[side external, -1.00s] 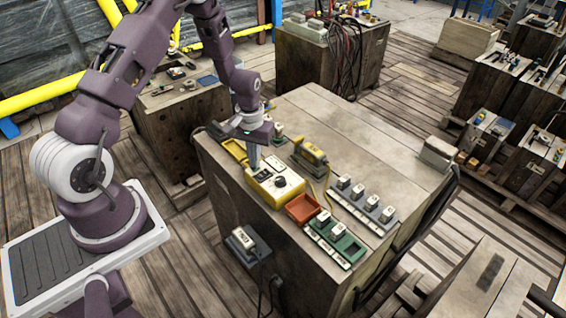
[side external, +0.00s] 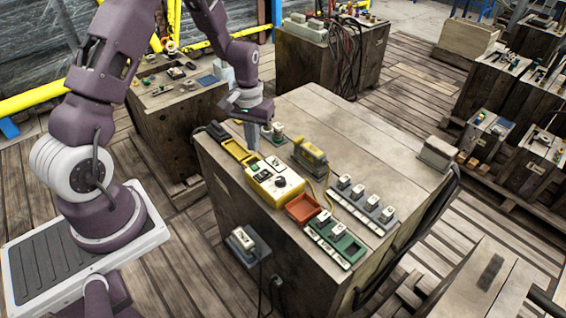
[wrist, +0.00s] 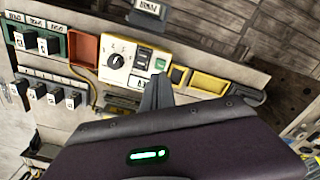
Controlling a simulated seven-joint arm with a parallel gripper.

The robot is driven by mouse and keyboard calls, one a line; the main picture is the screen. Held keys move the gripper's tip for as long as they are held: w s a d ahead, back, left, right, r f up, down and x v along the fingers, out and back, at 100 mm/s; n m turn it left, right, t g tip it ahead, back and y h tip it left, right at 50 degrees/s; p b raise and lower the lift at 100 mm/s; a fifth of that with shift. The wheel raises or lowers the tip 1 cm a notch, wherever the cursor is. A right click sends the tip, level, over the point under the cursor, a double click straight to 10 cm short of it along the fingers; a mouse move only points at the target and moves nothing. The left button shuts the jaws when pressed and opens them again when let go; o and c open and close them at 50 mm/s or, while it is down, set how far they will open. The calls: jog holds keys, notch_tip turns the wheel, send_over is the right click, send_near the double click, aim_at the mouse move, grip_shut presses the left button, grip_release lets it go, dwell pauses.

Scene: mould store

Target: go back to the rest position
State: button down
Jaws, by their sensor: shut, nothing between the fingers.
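My gripper (side external: 253,136) is shut and empty. In the side external view it hangs above the far left part of the wooden bench (side external: 345,126), behind the yellow box. In the wrist view my gripper's fingers (wrist: 156,92) are together and point toward the yellow box (wrist: 124,60), which has a black knob and switches. The same yellow box (side external: 262,188) shows in the side view, near the bench's left edge. I cannot tell the exact height of the fingertips above the bench.
A yellow tray (side external: 236,149) lies close to my gripper. A yellow device (side external: 309,155) with a cable, an orange tray (side external: 302,208), a green switch panel (side external: 338,242) and a grey row of switches (side external: 364,205) sit on the bench.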

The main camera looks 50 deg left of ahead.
jog(key=shift+r, duration=0.15)
jog(key=s+d+r+m+t, duration=0.1)
jog(key=s+d+r, duration=0.25)
jog(key=r, duration=0.65)
jog(key=s+d+r+m+t, duration=0.25)
jog(key=d+r, duration=0.25)
jog(key=r, duration=0.4)
jog(key=s+d+r+m+t, duration=0.1)
jog(key=s+d+r, duration=0.2)
jog(key=s, duration=0.5)
jog(key=s+d+r+m+t, duration=0.1)
jog(key=s+d+r, duration=0.2)
jog(key=s, duration=0.5)
jog(key=shift+s+r, duration=0.15)
jog(key=shift+r, duration=0.3)
jog(key=shift+m, duration=0.25)
